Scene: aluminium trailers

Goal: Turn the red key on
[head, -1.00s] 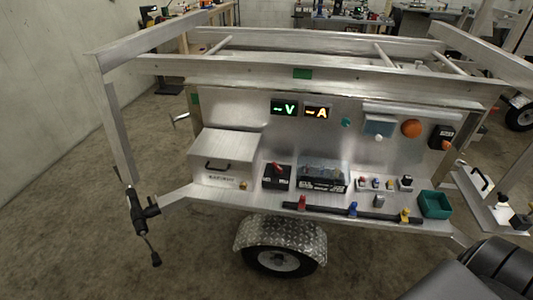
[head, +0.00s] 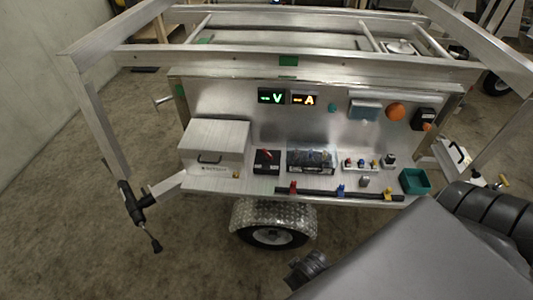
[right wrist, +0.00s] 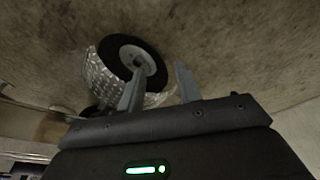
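A black box with a red key-like handle (head: 266,155) on top sits on the trailer's aluminium shelf (head: 225,187) in the head view, right of the silver case. Beyond the fingers are the trailer wheel and floor. My left gripper is not in view.
The silver case (head: 214,146) and a clear-covered black unit (head: 311,161) flank the black box. A green bin (head: 414,181) stands at the shelf's right. Voltage and current displays (head: 288,98) are on the panel. The trailer wheel (head: 273,236) is below; overhead frame bars surround the panel.

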